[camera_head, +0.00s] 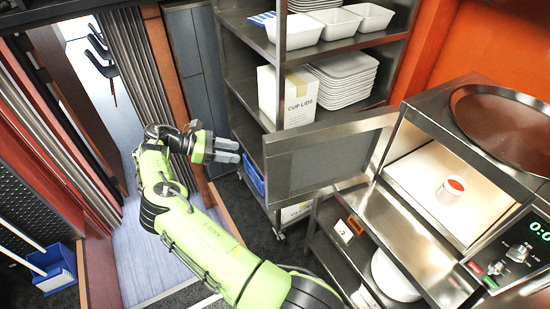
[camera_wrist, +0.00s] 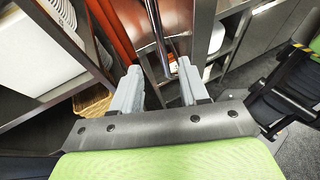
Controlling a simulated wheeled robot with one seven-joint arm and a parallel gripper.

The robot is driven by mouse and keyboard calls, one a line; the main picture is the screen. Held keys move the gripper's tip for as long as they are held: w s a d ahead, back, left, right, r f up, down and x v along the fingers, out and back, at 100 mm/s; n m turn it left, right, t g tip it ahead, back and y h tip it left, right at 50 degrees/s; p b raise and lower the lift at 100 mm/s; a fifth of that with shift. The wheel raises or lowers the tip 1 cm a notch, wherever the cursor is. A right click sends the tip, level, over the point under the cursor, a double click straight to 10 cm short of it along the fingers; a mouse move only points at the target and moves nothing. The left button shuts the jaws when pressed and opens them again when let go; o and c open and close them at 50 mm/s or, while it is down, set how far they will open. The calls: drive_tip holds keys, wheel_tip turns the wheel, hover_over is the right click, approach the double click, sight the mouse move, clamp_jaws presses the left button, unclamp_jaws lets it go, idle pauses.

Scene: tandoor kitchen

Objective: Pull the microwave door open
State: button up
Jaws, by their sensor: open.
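The microwave (camera_head: 395,205) is at the right in the head view, with its lit cavity exposed. A white cup with red contents (camera_head: 453,188) is inside. The microwave door (camera_head: 322,160) stands swung wide open towards the left, its inner face showing. My gripper (camera_head: 236,151) is open and empty, left of the door's free edge with a gap between. In the wrist view my gripper (camera_wrist: 158,66) points at a dark metal bar (camera_wrist: 156,35), which looks like the door handle. The bar lies between the fingertips in the picture; I cannot tell how deep.
A metal shelf rack (camera_head: 240,85) with white trays (camera_head: 345,78) and a cup lids box (camera_head: 298,97) stands behind the door. A round metal tray (camera_head: 505,122) lies on top of the microwave. A blue bin (camera_head: 55,270) is at the lower left. Floor is clear around the doorway.

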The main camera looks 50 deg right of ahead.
drive_tip(key=p+x, duration=0.2)
drive_tip(key=x, duration=1.2)
drive_tip(key=shift+s+d+f, duration=0.15)
drive_tip(key=shift+d+f, duration=0.05)
drive_tip(key=shift+d, duration=0.05)
clamp_jaws()
